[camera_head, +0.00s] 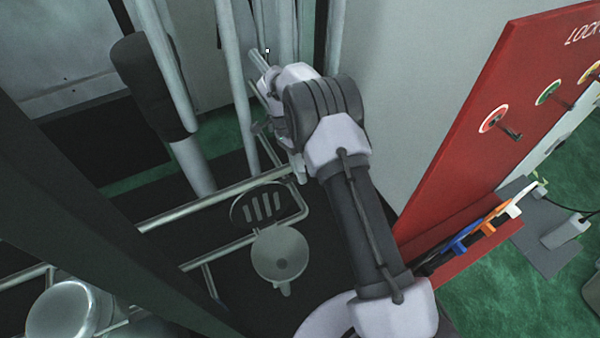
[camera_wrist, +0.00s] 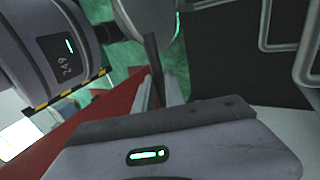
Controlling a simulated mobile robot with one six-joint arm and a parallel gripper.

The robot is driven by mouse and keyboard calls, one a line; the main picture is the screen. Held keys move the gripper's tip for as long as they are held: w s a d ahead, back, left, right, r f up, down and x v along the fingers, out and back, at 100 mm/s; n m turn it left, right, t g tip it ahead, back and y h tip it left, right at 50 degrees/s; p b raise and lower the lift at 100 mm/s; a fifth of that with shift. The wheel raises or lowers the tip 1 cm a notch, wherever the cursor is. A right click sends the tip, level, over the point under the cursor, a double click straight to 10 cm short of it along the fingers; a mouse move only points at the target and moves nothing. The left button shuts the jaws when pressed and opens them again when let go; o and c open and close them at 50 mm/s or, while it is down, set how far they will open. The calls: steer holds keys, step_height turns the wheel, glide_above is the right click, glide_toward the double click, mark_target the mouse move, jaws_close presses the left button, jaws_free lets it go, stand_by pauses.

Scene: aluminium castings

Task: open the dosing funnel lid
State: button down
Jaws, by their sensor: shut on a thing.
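My gripper (camera_head: 268,72) is at the far end of my arm in the head view, up among pale upright poles. It is small and partly hidden by my own wrist. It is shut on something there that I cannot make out. A round grey bowl (camera_head: 283,262) with a small spout sits lower down, well apart from my gripper. A slotted round plate (camera_head: 262,207) stands tilted up at its back edge. I cannot tell whether either belongs to the dosing funnel, and I make out no funnel lid for certain. The wrist view shows mostly my own body parts.
Metal rails (camera_head: 190,208) run around the bowl and plate. A dark-sleeved pole (camera_head: 150,85) stands left. A shiny round pot (camera_head: 68,312) is at the lower left. A red lockout panel (camera_head: 500,110) rises right of my arm. A pale wall (camera_head: 400,80) stands behind.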

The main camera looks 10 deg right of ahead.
steer(key=shift+s+f, duration=0.1)
steer(key=shift+f, duration=0.05)
steer(key=c, duration=1.4)
jaws_free()
steer(key=p+v, duration=0.4)
steer(key=v, duration=0.8)
steer(key=shift+p, duration=0.35)
steer(key=shift+d, duration=0.1)
